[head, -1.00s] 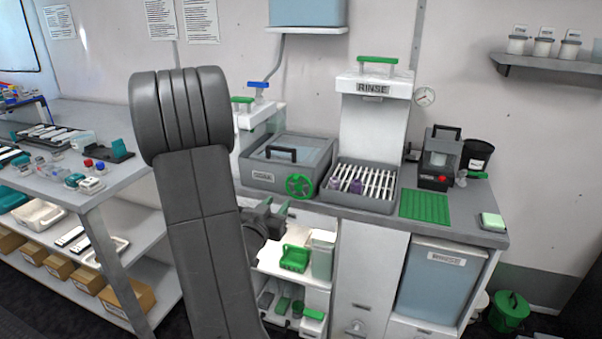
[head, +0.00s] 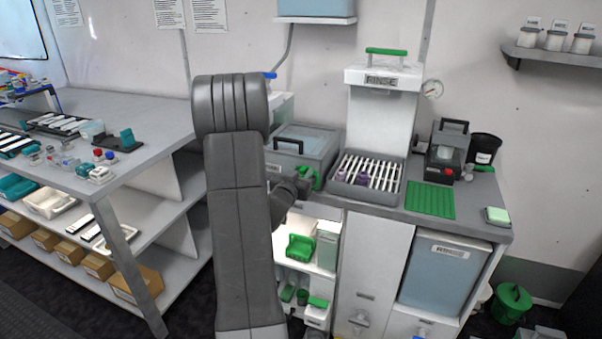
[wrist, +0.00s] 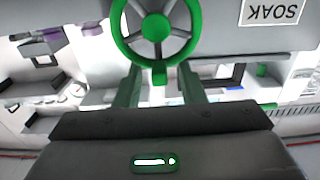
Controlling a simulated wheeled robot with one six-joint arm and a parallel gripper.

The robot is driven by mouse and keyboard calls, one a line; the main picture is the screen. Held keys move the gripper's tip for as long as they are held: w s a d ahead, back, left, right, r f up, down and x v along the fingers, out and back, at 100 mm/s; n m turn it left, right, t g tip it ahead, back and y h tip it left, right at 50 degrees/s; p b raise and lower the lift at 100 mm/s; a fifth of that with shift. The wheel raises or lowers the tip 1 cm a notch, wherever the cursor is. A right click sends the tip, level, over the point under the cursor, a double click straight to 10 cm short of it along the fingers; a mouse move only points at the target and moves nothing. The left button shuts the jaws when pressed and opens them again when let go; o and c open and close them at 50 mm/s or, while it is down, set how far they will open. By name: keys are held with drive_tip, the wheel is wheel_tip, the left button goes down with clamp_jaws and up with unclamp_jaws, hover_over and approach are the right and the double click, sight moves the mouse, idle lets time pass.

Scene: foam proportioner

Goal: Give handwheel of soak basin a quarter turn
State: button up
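The soak basin (head: 322,147) is a grey box with a lid and a black handle, standing on the counter. Its green handwheel (head: 316,178) is on the front face, partly hidden by my gripper (head: 301,180). In the wrist view the spoked handwheel (wrist: 122,33) fills the top centre, beside the upside-down SOAK label on the basin front (wrist: 225,37). My gripper (wrist: 161,76) is open there, its two fingers apart below the hub. A green knob on the rim (wrist: 159,73) lies between the fingertips in the picture; I see no clear contact.
A rinse tray (head: 378,202) with a slatted rack stands right of the basin, near the white RINSE tower (head: 378,115). A green mat (head: 430,201) lies further right. Open shelves with a green tray (head: 300,248) are below. A grey bench (head: 150,140) stands left.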

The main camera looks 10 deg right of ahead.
drive_tip(key=shift+c, duration=0.3)
clamp_jaws()
drive_tip(key=n, duration=0.1)
drive_tip(key=a+n, duration=0.1)
drive_tip(key=n, duration=0.1)
drive_tip(key=shift+w, duration=0.3)
drive_tip(key=shift+w+a+f+n+p, duration=0.3)
drive_tip(key=shift+a+f+n+p, duration=0.3)
drive_tip(key=shift+n, duration=1.85)
drive_tip(key=shift+w+a+f+n+p, duration=0.3)
drive_tip(key=shift+f+n+p, duration=0.4)
drive_tip(key=shift+n, duration=1.8)
drive_tip(key=shift+w+a+f+n+p, duration=0.35)
drive_tip(key=shift+f+n, duration=0.5)
drive_tip(key=shift+n, duration=1.6)
drive_tip(key=shift+s, duration=0.1)
